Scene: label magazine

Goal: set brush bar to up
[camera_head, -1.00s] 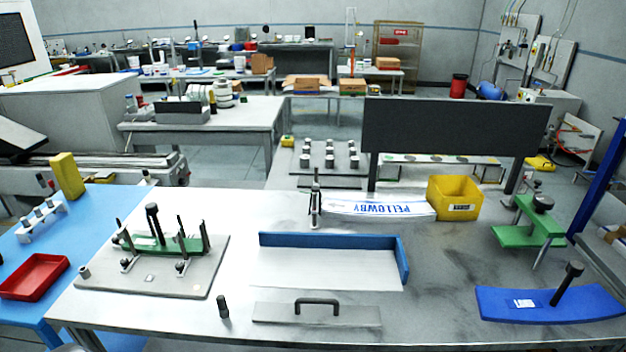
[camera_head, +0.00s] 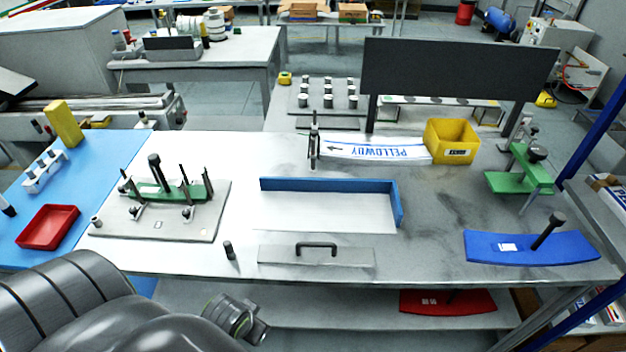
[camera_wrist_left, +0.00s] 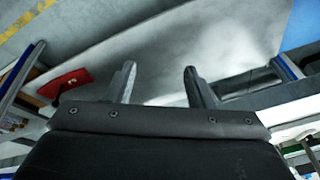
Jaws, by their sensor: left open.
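I cannot tell for sure which part is the brush bar. A grey base plate (camera_head: 200,231) on the left of the table carries a green bar (camera_head: 160,193) with a black-knobbed post (camera_head: 157,170) and several thin upright rods. A green stand (camera_head: 519,179) with a dark knob is at the right end of the table. My left arm enters at the bottom left of the head view, low in front of the table. My left gripper (camera_wrist_left: 160,82) is open in the left wrist view, with nothing between its fingers. My right gripper is not in view.
A blue-walled tray (camera_head: 330,184), a handled grey plate (camera_head: 350,256) and a small black peg (camera_head: 229,250) lie mid-table. A blue curved plate (camera_head: 485,247) is front right, a yellow bin (camera_head: 437,148) behind. A red curved plate (camera_head: 425,300) is on the lower shelf.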

